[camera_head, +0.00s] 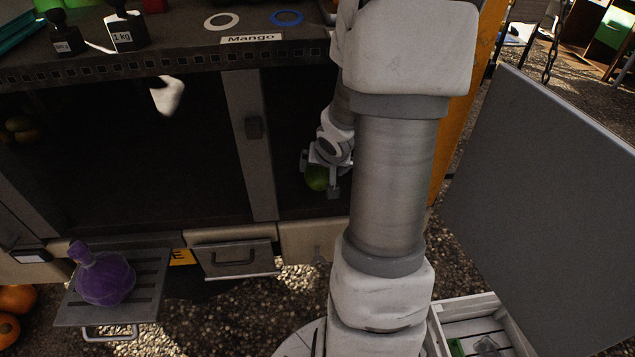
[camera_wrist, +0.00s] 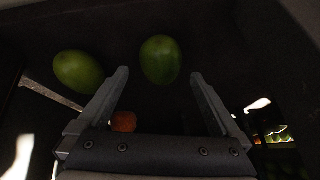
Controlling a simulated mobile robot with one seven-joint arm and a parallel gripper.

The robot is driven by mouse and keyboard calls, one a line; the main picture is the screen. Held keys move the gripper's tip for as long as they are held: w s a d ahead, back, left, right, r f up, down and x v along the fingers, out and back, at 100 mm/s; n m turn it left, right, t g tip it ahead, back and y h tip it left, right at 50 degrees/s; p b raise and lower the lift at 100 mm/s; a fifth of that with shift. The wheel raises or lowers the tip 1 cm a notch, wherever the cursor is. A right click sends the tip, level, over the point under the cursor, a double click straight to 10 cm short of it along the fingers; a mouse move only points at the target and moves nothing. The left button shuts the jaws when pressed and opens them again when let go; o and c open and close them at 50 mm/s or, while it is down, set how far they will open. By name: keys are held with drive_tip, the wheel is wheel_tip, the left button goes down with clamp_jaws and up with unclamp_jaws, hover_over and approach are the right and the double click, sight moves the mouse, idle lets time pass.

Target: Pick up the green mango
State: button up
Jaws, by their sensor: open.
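A green mango (camera_wrist: 161,59) lies in a dark compartment just beyond and between my open fingertips in the wrist view. A second green mango (camera_wrist: 79,72) lies to its left, outside the left finger. My gripper (camera_wrist: 159,77) is open with nothing between its fingers. In the head view my gripper (camera_head: 320,190) reaches into the dark compartment of the truck, and a green mango (camera_head: 317,177) shows at it, partly hidden by the gripper. The second mango cannot be made out there.
A "Mango" label (camera_head: 251,38) sits on the counter (camera_head: 170,45) above the compartment. A vertical post (camera_head: 250,140) stands left of my gripper. A purple object (camera_head: 104,277) rests on a fold-out step at lower left. An orange thing (camera_wrist: 124,121) shows near the left finger.

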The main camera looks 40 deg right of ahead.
sight(319, 170)
drive_tip(key=shift+w+b+x, duration=0.25)
drive_tip(key=shift+b+x, duration=1.8)
drive_tip(key=shift+x, duration=1.75)
drive_tip(key=shift+d+r, duration=0.1)
drive_tip(key=shift+r, duration=0.1)
drive_tip(key=c, duration=0.7)
drive_tip(key=shift+r, duration=0.1)
